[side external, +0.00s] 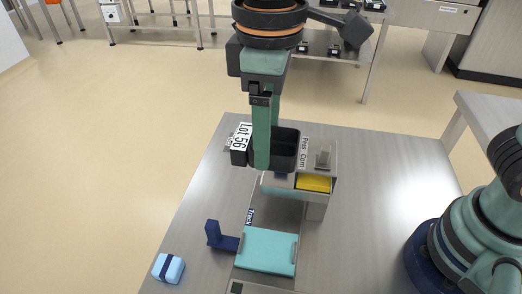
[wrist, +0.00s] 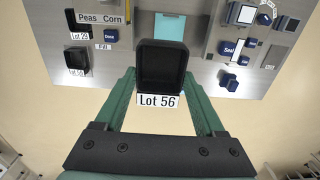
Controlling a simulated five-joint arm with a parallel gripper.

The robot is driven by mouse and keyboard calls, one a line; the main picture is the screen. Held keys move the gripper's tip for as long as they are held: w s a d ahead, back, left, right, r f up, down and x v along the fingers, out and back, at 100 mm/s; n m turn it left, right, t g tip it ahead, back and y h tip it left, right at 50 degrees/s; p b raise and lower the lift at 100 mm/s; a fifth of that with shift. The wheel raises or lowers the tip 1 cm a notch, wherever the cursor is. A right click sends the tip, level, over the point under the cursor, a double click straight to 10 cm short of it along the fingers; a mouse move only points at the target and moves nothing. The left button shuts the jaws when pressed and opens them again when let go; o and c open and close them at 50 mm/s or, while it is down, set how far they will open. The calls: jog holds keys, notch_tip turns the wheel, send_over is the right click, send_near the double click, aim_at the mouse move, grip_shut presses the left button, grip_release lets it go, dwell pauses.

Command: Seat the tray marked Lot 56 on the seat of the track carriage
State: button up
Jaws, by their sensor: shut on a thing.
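My gripper (side external: 262,163) is shut on a black, open-topped tray (side external: 287,150) with a white Lot 56 label (side external: 243,137). It holds the tray raised in the air near the filling station. In the wrist view the tray (wrist: 162,66) sits between my two green fingers, its label (wrist: 158,100) facing me, and looks empty. The teal carriage plate (side external: 266,251) lies on the track at the near end of the bench, apart from the tray. A teal surface (wrist: 169,27) beyond the tray in the wrist view looks like this plate, partly hidden by the tray.
A metal station (side external: 315,198) with a yellow part stands just beside my gripper. Other black trays, one marked Lot 29 (wrist: 77,25), stand at the left in the wrist view. A Seal block (wrist: 229,47) is at the right. A light blue block (side external: 168,268) lies at the bench's near left.

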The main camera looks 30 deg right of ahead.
aim_at(273, 155)
jog(key=s, duration=0.1)
jog(key=s+a, duration=0.1)
jog(key=shift+s+f, duration=0.35)
jog(key=shift+f, duration=0.05)
jog(key=shift+w+f, duration=0.15)
jog(key=shift+f, duration=10.65)
jog(key=shift+f, duration=0.2)
jog(key=o, duration=1.4)
notch_tip(273, 155, up, 8)
